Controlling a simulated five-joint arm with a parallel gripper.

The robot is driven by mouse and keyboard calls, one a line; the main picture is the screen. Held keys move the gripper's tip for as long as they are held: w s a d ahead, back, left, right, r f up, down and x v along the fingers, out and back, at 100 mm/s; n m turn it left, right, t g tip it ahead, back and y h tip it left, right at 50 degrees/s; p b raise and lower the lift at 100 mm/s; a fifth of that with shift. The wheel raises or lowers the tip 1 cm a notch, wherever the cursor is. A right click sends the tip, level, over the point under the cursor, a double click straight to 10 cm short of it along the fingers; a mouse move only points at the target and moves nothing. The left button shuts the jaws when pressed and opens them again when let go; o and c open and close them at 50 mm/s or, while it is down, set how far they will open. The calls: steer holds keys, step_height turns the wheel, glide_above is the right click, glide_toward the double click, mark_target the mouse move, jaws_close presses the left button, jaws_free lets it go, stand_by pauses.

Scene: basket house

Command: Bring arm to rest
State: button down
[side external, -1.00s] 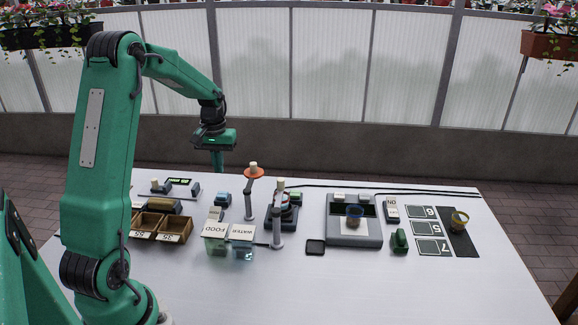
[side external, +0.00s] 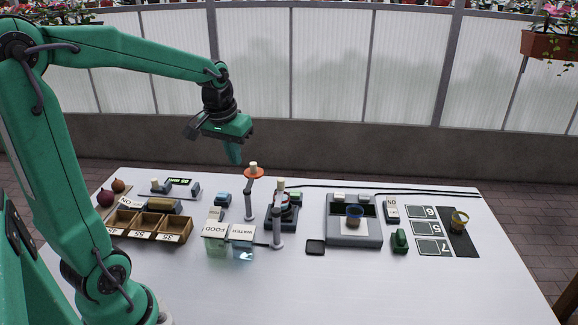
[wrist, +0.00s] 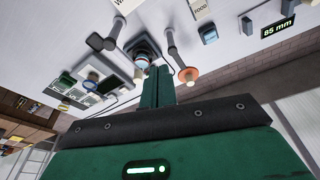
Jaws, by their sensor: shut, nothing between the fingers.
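My gripper (side external: 234,153) is at the end of my green arm, raised above the back edge of the white table. Its fingers point down, a little behind and above the orange disc on a post. They are shut together and empty. In the wrist view my gripper (wrist: 158,85) shows as one closed green piece over the bench, with the orange disc (wrist: 188,75) just to its right. It does not visibly touch anything.
The white table (side external: 340,285) is clear in front. A wooden three-part tray (side external: 150,225), FOOD (side external: 214,229) and WATER (side external: 242,233) containers, a grey device with a blue cup (side external: 354,214), a green object (side external: 400,242) and a yellow-rimmed cup (side external: 459,220) stand on it.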

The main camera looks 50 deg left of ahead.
steer(key=s+d+r+m+t, duration=0.1)
steer(key=s+d+m, duration=0.1)
steer(key=s+d, duration=0.4)
steer(key=s+d+r+m+t+h, duration=0.1)
steer(key=s+d+m+t, duration=0.1)
steer(key=s+d, duration=0.3)
steer(key=shift+s+d+r+m, duration=0.25)
steer(key=shift+s+d+m, duration=0.2)
steer(key=shift+d, duration=0.5)
